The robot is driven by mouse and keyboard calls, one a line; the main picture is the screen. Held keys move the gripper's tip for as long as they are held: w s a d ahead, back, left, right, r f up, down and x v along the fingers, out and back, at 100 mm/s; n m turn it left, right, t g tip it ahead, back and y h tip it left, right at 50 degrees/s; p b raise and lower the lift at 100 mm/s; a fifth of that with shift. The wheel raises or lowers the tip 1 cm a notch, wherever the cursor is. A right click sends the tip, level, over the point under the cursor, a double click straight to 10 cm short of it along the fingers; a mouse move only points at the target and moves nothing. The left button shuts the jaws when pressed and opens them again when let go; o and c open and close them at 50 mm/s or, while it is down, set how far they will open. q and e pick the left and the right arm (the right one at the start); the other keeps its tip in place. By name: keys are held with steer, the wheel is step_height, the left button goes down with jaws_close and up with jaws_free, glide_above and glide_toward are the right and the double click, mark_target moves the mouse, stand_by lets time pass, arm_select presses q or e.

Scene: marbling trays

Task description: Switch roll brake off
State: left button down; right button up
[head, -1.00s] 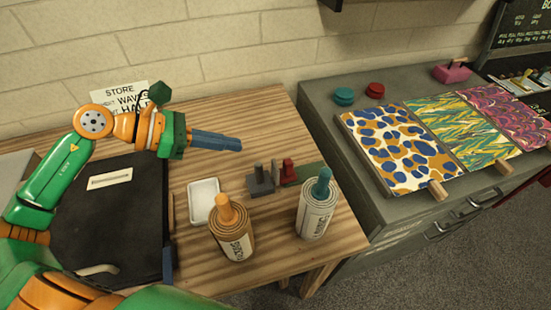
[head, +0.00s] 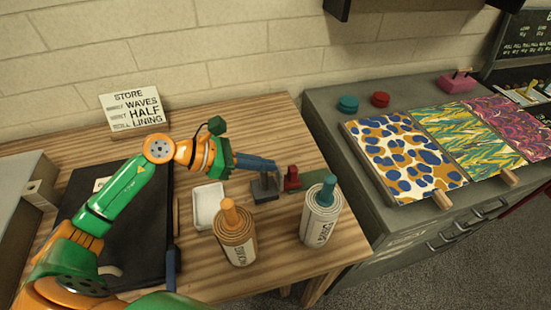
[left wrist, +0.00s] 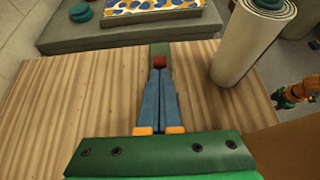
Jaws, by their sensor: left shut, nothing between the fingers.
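A small dark grey block with an upright post (head: 264,190) stands on the wooden table. Just right of it, a red block with an upright part (head: 292,180) sits by a green plate (head: 310,176). No label shows which of them is the roll brake. My left gripper (head: 272,166) is shut and empty, its blue fingers at the top of the grey post; I cannot tell if they touch. In the left wrist view the shut fingers (left wrist: 160,72) point at the red block (left wrist: 160,61), and the grey block is not seen. My right gripper's fingers do not show.
Two paper rolls with an orange knob (head: 235,238) and a teal knob (head: 320,215) stand at the table's front. A white tray (head: 209,206) and a black folder (head: 122,225) lie left. A grey cabinet (head: 345,150) with patterned sheets stands right.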

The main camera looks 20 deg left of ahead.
mark_target(296, 168)
arm_select(q)
steer(key=shift+x, duration=1.15)
steer(key=shift+w+d+f, duration=0.15)
steer(key=shift+d+f, duration=0.1)
steer(key=w+d, duration=0.2)
steer(key=d, duration=0.1)
steer(key=w+d, duration=0.1)
steer(key=shift+d+b, duration=0.15)
steer(key=shift+b, duration=0.2)
steer(key=shift+s, duration=0.1)
